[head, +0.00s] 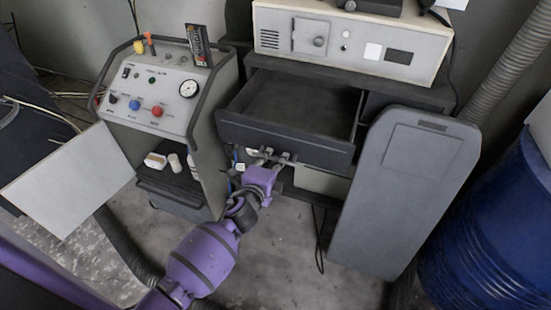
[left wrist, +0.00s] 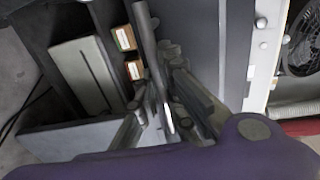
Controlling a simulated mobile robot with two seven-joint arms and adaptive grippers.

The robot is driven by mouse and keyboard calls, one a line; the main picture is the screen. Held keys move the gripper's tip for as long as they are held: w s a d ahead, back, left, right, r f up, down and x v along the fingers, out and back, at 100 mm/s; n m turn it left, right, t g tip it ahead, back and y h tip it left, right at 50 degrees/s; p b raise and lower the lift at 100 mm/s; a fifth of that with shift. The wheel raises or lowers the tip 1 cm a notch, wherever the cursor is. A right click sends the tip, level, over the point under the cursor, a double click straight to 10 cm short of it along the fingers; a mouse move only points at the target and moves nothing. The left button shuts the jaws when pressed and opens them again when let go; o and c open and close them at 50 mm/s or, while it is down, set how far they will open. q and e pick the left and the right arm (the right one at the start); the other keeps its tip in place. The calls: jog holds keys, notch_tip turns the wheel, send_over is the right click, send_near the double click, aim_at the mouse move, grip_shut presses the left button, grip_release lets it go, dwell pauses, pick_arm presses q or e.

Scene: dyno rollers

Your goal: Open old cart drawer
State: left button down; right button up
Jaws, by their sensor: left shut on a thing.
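The old cart is a dark cabinet; its top drawer (head: 280,137) stands pulled out in the head view, and its empty inside is visible. My left gripper (head: 273,157) is at the lower edge of the drawer front, near its middle. Its fingers (left wrist: 165,112) are shut on part of the drawer front, seen close up in the left wrist view. My right gripper is not in view.
A beige instrument box (head: 350,45) sits on the cart. A grey panel (head: 405,190) stands at its right, beside a blue barrel (head: 495,230). A control console (head: 160,95) stands at the left. Small boxes (left wrist: 125,38) show in the left wrist view. Floor is bare before the cart.

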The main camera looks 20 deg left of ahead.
pick_arm(q)
jog(key=c, duration=1.8)
grip_release()
jog(key=shift+c, duration=0.2)
jog(key=s+r, duration=0.2)
jog(key=s, duration=0.9)
jog(key=shift+s+a+r, duration=0.2)
jog(key=shift+s+a, duration=0.05)
jog(key=shift+s, duration=0.15)
jog(key=s+f+n+g+p, duration=0.1)
jog(key=s+f+n, duration=0.4)
jog(key=s, duration=0.5)
jog(key=s+f+n+g+p, duration=0.1)
jog(key=s+f+n+g, duration=0.2)
jog(key=s+f+n, duration=0.2)
jog(key=s+f+n+g+p, duration=0.1)
jog(key=s+f+n+g, duration=0.2)
jog(key=s+n, duration=0.5)
jog(key=s+f, duration=0.1)
jog(key=s, duration=0.5)
jog(key=shift+s+d+f, duration=0.25)
jog(key=shift+s+f, duration=0.05)
jog(key=shift+f, duration=0.1)
